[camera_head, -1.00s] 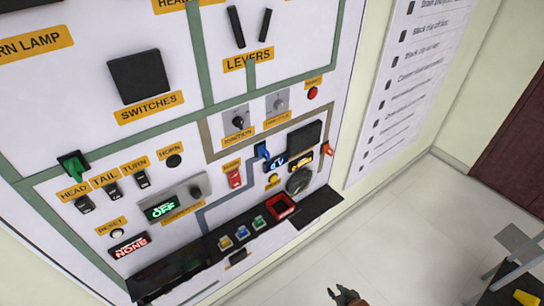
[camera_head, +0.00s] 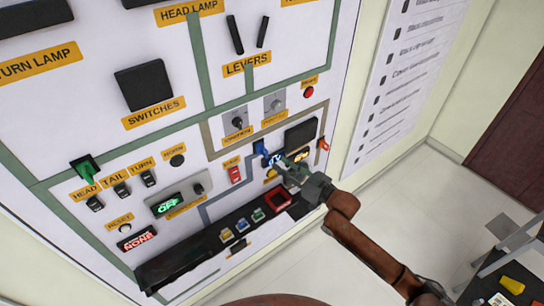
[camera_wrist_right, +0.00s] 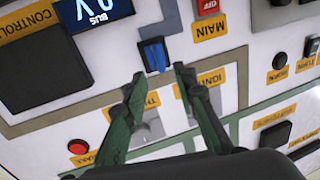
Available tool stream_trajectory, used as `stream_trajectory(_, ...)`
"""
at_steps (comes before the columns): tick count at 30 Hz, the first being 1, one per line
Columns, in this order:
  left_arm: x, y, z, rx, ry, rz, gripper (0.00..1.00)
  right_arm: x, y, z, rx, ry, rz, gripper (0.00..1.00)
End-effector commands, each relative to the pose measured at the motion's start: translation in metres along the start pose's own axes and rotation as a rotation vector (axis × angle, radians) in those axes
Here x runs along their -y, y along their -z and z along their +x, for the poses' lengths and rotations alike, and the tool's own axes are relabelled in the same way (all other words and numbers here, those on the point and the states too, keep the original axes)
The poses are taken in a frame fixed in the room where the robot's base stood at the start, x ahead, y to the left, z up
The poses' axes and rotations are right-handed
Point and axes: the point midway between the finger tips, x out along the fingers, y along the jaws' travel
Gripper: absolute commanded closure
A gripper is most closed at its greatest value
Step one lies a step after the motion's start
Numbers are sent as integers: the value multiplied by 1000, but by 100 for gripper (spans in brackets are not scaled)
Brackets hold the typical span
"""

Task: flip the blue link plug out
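The blue link plug (camera_head: 261,147) sits on the white panel at the end of a blue-grey line, left of a dark box. It also shows in the right wrist view (camera_wrist_right: 154,55), upper centre. My right gripper (camera_head: 275,160) is at the panel, close to the plug on its lower right. In the right wrist view its two green fingers (camera_wrist_right: 158,75) are apart and empty, with the plug just beyond and between their tips. I cannot tell whether a finger touches it. My left gripper is not in view.
A red main switch (camera_head: 235,174) is left below the plug. An orange-red lever (camera_head: 323,144) is at right. The ignition switch (camera_head: 237,123) is above. A dark ledge with a red-rimmed socket (camera_head: 278,198) juts out below. A green lever (camera_head: 85,168) is far left.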

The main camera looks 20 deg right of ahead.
Motion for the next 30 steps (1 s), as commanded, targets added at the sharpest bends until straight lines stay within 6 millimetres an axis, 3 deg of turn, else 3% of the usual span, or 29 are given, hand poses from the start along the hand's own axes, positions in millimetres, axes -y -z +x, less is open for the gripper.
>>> stream_trajectory(6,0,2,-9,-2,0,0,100,0,2,36,-1,0,1,74)
stream_trajectory(12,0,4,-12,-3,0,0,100,0,1,55,0,-1,0,74)
stream_trajectory(22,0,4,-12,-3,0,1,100,0,-1,58,1,-1,0,74)
stream_trajectory(30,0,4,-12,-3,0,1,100,-1,-1,58,1,-2,-1,92)
